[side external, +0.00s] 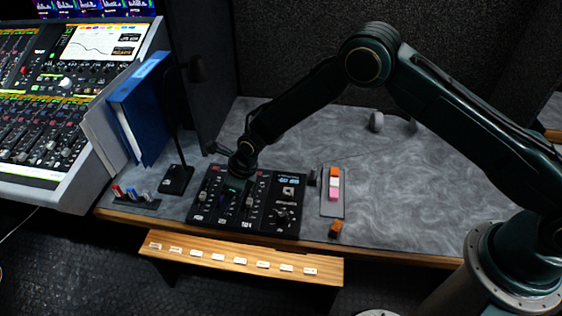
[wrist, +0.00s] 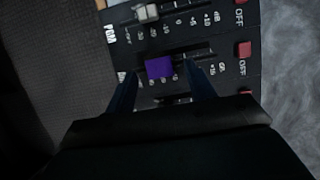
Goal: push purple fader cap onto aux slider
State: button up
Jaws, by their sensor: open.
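The purple fader cap (wrist: 159,68) sits at the middle slider slot of the black fader panel (wrist: 195,45), between my fingers in the wrist view. I cannot tell whether it is fully seated. The slider's label is mostly hidden by a finger. My gripper (wrist: 160,78) is open, with a finger on each side of the cap and visible gaps. In the side view my gripper (side external: 240,168) is low over the panel (side external: 270,222); the cap is not clear there.
Grey caps sit on the neighbouring sliders. Right of the panel is a tray (side external: 327,210) with orange, white and pink caps, and an orange block (side external: 336,229). A lamp (side external: 176,180) and blue binder (side external: 143,110) stand left. The desk's right side is mostly clear.

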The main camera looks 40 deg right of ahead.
jog(key=v, duration=1.3)
dwell(0.4)
jog(key=s+d+r+n+t+h, duration=0.1)
jog(key=s+d+r+n, duration=0.5)
jog(key=r, duration=0.4)
jog(key=s+d+r+n, duration=0.5)
jog(key=d+r+n, duration=0.2)
jog(key=d+r, duration=0.3)
jog(key=s+d+r+n, duration=0.1)
jog(key=s+d+n, duration=0.2)
jog(key=s, duration=0.4)
jog(key=s+d+r+n+t+h, duration=0.1)
jog(key=s+d+r+n, duration=0.1)
jog(key=s+n, duration=0.4)
jog(key=s+d+r+n+h, duration=0.1)
jog(key=s+d+n, duration=0.3)
jog(key=s, duration=0.5)
jog(key=shift+r+n, duration=0.35)
jog(key=shift+n, duration=0.15)
